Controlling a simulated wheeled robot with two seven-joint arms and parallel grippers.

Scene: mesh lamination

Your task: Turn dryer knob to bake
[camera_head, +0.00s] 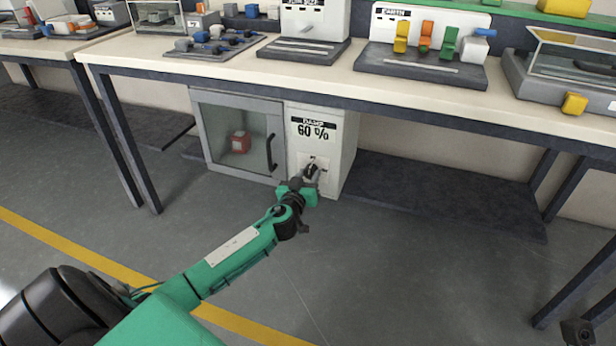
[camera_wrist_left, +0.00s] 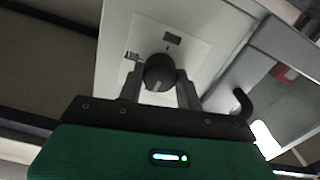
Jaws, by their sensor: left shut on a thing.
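The dryer is a grey-white cabinet (camera_head: 322,150) under the workbench, with a glass door on its left part and a control panel on its right part. The panel shows upside-down lettering and "60 %". Its dark round knob (camera_wrist_left: 159,71) sits on a pale plate in the left wrist view and has a light mark pointing down toward my gripper. My left gripper (camera_head: 311,173) reaches the panel, its two fingers on either side of the knob and shut on it. In the head view the fingers mostly hide the knob.
The dryer's glass door (camera_head: 238,138) is closed, with a dark handle (camera_head: 271,152) close to the left of my gripper and a red block (camera_head: 240,142) behind the glass. The workbench top (camera_head: 225,75) overhangs the dryer. Floor in front is clear.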

